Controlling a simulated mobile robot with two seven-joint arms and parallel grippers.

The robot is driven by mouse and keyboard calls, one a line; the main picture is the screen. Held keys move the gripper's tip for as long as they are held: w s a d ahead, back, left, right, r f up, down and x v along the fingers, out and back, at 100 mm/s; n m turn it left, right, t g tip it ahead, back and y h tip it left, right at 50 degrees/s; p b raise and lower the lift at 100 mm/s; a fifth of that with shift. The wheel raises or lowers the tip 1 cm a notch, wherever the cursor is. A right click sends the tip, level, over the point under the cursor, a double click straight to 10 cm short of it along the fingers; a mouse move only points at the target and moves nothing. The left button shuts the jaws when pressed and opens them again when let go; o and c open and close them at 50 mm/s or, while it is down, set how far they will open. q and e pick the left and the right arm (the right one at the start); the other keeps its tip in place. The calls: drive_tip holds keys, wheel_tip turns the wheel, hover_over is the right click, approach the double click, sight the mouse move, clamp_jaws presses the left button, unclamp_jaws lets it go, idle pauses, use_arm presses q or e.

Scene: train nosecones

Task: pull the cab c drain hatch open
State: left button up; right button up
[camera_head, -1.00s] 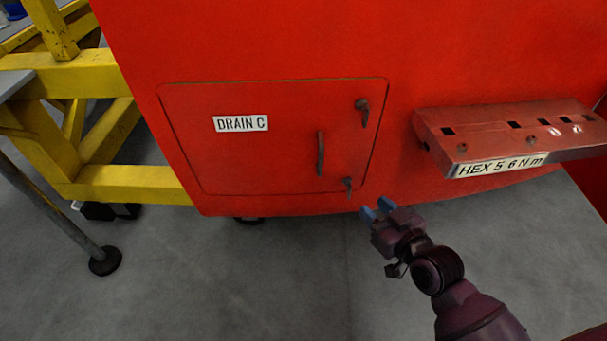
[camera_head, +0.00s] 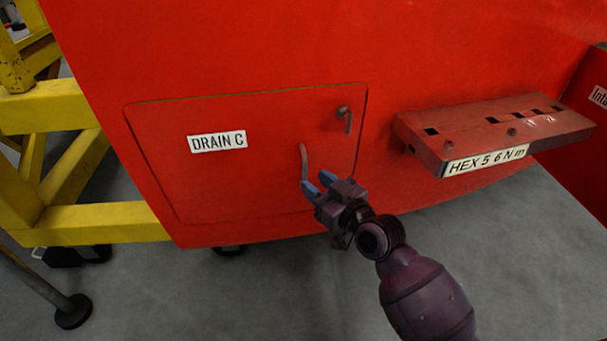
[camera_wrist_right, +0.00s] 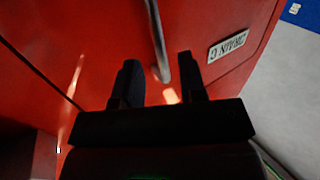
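The cab C drain hatch (camera_head: 230,180) is a red panel in the red cab wall, flush in its outline, with a white "DRAIN C" label (camera_head: 217,142). The label also shows in the right wrist view (camera_wrist_right: 228,46). A thin upright handle (camera_head: 304,163) is on its right half. My right gripper (camera_head: 320,183) is at the handle's lower end. In the wrist view, the handle (camera_wrist_right: 157,40) reaches down between the open fingers (camera_wrist_right: 158,62), with gaps on both sides. An upper latch (camera_head: 344,115) hangs downward. The lower latch is hidden behind my gripper. My left gripper is out of view.
A red shelf (camera_head: 480,132) labelled "HEX 5 6 N m" juts out to the right of the hatch. The grey floor in front is bare.

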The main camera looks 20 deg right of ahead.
sight(305, 175)
drive_tip(key=shift+x, duration=2.15)
clamp_jaws()
